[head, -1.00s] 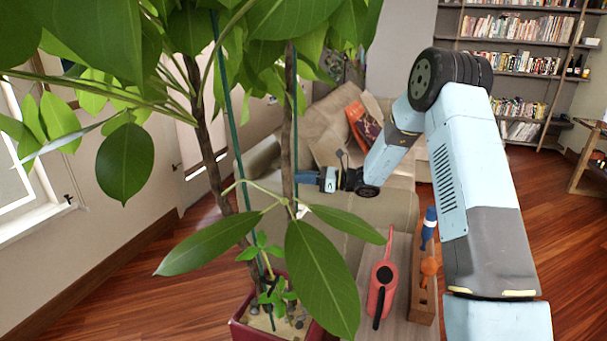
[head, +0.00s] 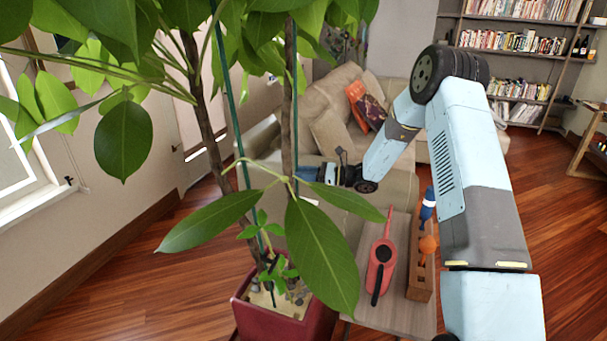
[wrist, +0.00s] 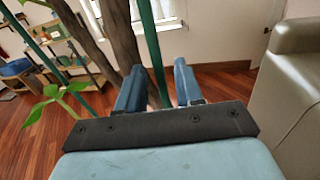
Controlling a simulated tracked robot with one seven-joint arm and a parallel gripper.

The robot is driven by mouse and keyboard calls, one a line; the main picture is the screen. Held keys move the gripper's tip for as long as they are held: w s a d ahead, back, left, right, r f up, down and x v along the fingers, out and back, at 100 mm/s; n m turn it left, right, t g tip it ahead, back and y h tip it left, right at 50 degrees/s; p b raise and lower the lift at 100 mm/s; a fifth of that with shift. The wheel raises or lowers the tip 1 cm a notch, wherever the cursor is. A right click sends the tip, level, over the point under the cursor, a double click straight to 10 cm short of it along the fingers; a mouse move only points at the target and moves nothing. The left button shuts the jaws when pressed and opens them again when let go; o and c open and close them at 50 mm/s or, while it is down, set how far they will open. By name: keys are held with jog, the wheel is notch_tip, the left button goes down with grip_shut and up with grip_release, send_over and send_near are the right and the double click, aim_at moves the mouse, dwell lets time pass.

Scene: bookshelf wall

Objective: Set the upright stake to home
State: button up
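A potted plant stands in a dark red pot (head: 270,322) at the lower middle of the head view. Two thin green stakes rise among its trunks. One stake (head: 239,130) leans; the other, nearly upright stake (head: 295,118) runs beside the right trunk (head: 288,125). My gripper (head: 309,173) reaches in from the right at mid-height, its fingertips close to the upright stake and partly behind leaves. In the wrist view, my blue fingers (wrist: 157,68) are apart, and a green stake (wrist: 147,38) runs down between them. I cannot tell whether a finger touches it.
A beige sofa (head: 345,205) is behind my gripper. Trunks and large leaves crowd the left side. Wood floor at far right is open.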

notch_tip(320, 180, up, 8)
jog(key=s+d, duration=0.2)
jog(key=d, duration=1.2)
jog(key=s+a+r+n+g+h, duration=0.1)
jog(key=s+r+n+h, duration=0.3)
jog(key=s, duration=0.5)
jog(key=s+a+r+n+g+h, duration=0.1)
jog(key=s+r+n, duration=0.4)
jog(key=s, duration=0.5)
jog(key=shift+r+n+g+h, duration=0.3)
jog(key=shift+r+g+h, duration=0.65)
jog(key=shift+h, duration=0.45)
jog(key=shift+r, duration=0.1)
